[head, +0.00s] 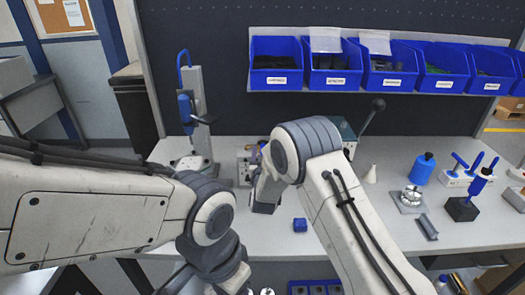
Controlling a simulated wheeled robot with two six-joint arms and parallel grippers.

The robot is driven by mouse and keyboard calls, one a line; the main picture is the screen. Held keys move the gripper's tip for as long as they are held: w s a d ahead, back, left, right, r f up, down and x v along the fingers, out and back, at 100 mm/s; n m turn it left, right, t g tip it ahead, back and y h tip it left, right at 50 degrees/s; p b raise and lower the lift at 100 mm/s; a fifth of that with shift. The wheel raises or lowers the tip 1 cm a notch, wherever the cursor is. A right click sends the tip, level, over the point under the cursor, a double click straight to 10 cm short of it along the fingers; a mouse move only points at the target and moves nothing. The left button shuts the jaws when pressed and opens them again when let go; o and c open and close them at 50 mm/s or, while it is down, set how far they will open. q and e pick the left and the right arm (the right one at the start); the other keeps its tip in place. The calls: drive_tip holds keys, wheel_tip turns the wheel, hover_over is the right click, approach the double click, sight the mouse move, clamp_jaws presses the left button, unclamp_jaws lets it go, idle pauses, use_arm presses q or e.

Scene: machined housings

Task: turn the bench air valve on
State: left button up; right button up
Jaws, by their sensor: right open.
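A small grey box-like unit (243,168) stands on the bench, just right of the press. It looks like the air valve, but my right arm hides much of it and I cannot make out its handle position. My right gripper (262,191) is open and points down beside the unit's right side. I cannot tell whether it touches the unit. My left arm reaches in from the left and bends down at the bench's front edge. Its gripper is out of the picture.
A press with a blue handle (195,110) stands at left. A small blue block (300,225) lies in front. A blue bottle (422,169), a metal part on a plate (410,199) and blue-handled tools (464,208) stand at right. Blue bins (329,78) hang behind.

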clamp_jaws()
idle(1.3)
